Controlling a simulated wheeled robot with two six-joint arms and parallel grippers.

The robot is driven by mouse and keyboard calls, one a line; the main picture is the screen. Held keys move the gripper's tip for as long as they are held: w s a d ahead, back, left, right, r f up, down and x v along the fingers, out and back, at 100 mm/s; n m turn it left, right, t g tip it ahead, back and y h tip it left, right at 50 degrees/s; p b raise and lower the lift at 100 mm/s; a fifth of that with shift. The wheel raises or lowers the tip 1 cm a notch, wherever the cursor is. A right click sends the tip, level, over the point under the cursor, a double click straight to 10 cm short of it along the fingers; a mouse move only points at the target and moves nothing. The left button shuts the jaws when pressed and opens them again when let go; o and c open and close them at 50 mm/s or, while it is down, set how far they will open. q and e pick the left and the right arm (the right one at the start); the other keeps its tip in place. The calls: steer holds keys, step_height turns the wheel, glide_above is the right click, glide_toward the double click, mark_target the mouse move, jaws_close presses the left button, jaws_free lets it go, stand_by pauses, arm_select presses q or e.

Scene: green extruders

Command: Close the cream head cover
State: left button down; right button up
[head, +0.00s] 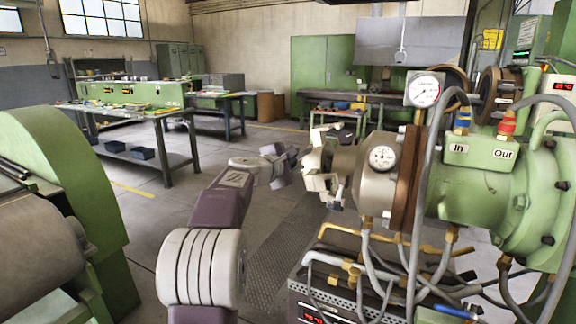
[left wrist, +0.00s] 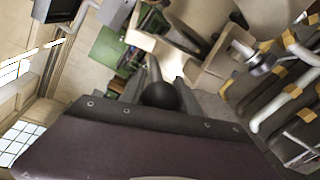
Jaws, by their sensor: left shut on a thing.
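The cream head cover (head: 322,183) is a chunky part with stubby lugs at the left end of the green extruder (head: 465,190). In the left wrist view its cream lugs (left wrist: 215,62) stand beyond my fingers. My left gripper (head: 291,161) reaches in from the left at the cover's left side and is shut on part of it. In the left wrist view the fingers of my left gripper (left wrist: 166,70) converge at a cream piece. A dark round shape between the fingers partly hides the grip. How far the cover stands open is unclear. My right gripper is out of view.
Pressure gauges (head: 383,157), hoses (head: 432,170) and brass fittings crowd the extruder. A control box (head: 335,300) stands below it. A green machine (head: 60,190) is at the left. The floor between is clear; workbenches (head: 130,115) stand behind.

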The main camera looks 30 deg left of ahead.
arm_select(q)
steer(key=shift+w+d+r+m, duration=0.1)
steer(key=shift+d+r+m, duration=0.25)
steer(key=shift+d, duration=0.35)
steer(key=shift+w+d+r+m, duration=0.1)
steer(key=shift+d+r+m, duration=0.25)
steer(key=shift+d, duration=0.35)
steer(key=shift+w+d+r+m, duration=0.1)
steer(key=shift+d+r+m, duration=0.25)
steer(key=shift+d, duration=0.35)
steer(key=shift+f+y, duration=0.1)
steer(key=shift+y, duration=0.3)
steer(key=c, duration=1.3)
jaws_free()
steer(key=o, duration=0.4)
steer(key=shift+d, duration=0.15)
steer(key=b+v, duration=0.1)
steer(key=v, duration=0.8)
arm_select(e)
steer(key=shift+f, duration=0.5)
